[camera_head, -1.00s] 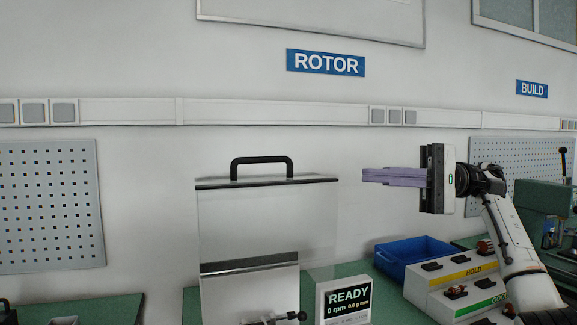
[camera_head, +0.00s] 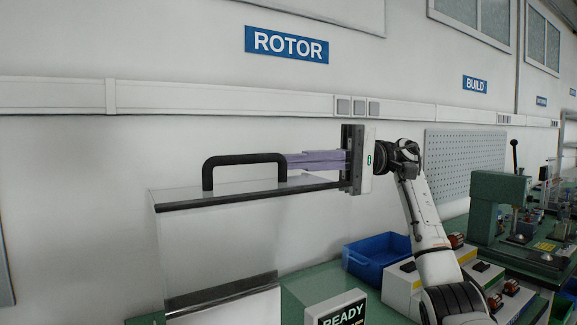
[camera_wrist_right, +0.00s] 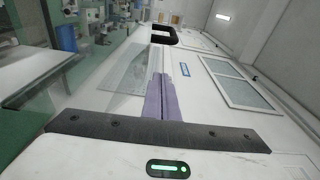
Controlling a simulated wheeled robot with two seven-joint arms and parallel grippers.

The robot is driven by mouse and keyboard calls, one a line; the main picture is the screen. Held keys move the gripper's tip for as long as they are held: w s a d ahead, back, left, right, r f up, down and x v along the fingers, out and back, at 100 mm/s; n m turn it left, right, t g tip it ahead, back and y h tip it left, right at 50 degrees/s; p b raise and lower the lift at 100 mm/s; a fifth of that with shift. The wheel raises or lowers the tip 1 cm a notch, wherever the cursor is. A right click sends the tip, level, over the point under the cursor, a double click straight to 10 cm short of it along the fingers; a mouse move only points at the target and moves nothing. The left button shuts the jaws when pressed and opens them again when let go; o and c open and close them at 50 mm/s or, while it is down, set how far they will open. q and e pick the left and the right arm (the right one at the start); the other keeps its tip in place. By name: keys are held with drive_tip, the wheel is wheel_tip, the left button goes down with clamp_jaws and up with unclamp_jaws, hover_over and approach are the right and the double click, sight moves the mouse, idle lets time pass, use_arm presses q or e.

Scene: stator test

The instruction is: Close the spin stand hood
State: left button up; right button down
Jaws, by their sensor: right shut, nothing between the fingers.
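The spin stand hood (camera_head: 215,235) is a clear box with dark edge strips, standing raised in the head view. Its black handle (camera_head: 245,158) arches up from the top edge. My right gripper (camera_head: 290,161) is shut and empty. Its purple fingers point left, and their tips line up with the handle's right leg. In the right wrist view the closed fingers (camera_wrist_right: 163,80) point toward the black handle (camera_wrist_right: 163,34), with a visible gap beyond the tips. Whether they touch is unclear from the head view, but the wrist view suggests they are apart. My left gripper is out of view.
A READY display (camera_head: 338,310) stands at the hood's lower right on the green bench. A blue bin (camera_head: 375,258) and a stepped rack are behind and below my right arm. A green press (camera_head: 497,205) stands at the right. The wall behind is flat, with open air above the hood.

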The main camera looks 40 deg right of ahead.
sight(291, 178)
drive_tip(key=x, duration=0.4)
drive_tip(key=s, duration=0.3)
drive_tip(key=shift+a+f, duration=0.1)
drive_tip(key=shift+a, duration=0.15)
drive_tip(key=shift+s, duration=0.4)
drive_tip(key=shift+a, duration=0.1)
